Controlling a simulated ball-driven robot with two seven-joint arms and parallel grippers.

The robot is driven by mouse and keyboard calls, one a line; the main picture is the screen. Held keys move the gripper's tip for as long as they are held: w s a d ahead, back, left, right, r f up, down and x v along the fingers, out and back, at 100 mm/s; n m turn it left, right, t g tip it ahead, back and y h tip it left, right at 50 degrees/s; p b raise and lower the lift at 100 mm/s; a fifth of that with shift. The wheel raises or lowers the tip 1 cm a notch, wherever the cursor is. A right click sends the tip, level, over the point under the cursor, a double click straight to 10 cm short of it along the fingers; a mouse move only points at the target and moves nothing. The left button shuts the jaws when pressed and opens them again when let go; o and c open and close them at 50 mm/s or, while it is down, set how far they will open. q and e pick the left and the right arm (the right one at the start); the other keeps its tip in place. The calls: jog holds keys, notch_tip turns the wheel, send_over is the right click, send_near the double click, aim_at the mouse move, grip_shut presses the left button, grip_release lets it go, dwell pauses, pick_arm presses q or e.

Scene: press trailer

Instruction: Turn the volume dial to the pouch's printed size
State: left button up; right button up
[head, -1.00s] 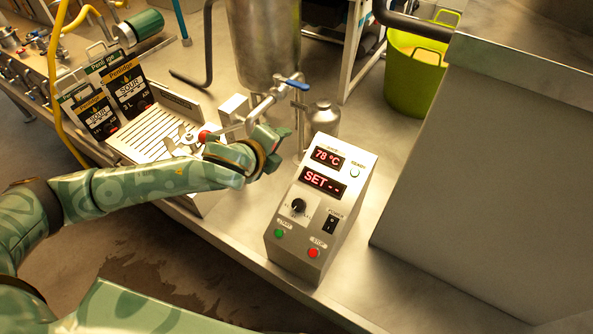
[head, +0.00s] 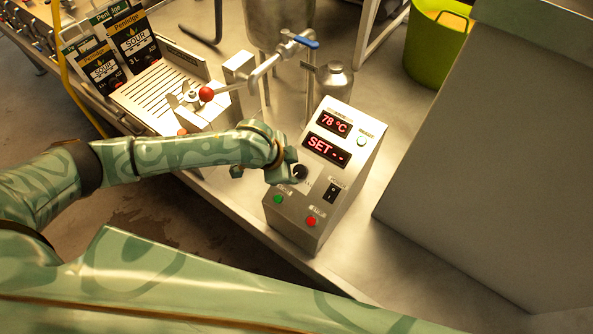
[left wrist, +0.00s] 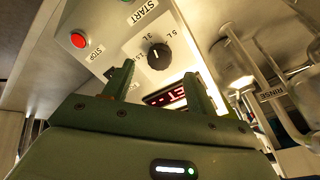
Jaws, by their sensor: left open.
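The control box (head: 345,195) has a black round volume dial (head: 300,172), partly covered by my left gripper (head: 287,170) in the head view. In the left wrist view the dial (left wrist: 159,56) shows whole, with size marks including 3L and 5L around it; I cannot tell its setting surely. My left gripper (left wrist: 158,82) is open and empty, its two fingers pointing toward the dial, which appears beyond and between the tips. The display (head: 326,148) reads SET and dashes. Dark Penridge SOUR packages (head: 132,42) stand on the left; the larger one appears printed 3 L. My right gripper is not in view.
A green START button (head: 278,199), a red STOP button (head: 311,221) and a black power switch (head: 332,193) sit near the dial. A red-knobbed lever (head: 206,94), a blue-handled valve (head: 305,41) and a metal bottle (head: 334,80) stand behind. Bare bench lies right of the box.

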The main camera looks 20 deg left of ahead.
aim_at(299, 172)
pick_arm(q)
jog(key=b+x, duration=0.1)
jog(key=x, duration=0.4)
jog(key=c, duration=1)
jog(key=shift+s+r+n+p, duration=0.1)
jog(key=shift+n+p, duration=0.3)
jog(key=shift+p, duration=0.35)
jog(key=n+p, duration=0.7)
jog(key=p, duration=0.2)
jog(key=shift+s+d+n+t, duration=0.1)
jog(key=shift+n+t, duration=0.2)
jog(key=n+p, duration=0.2)
jog(key=n, duration=0.1)
jog(key=shift+d+n+t+p, duration=0.1)
jog(key=shift+n+t+p, duration=0.2)
jog(key=shift+n+p, duration=1.05)
jog(key=shift+n+b, duration=0.3)
jog(key=shift+n, duration=0.25)
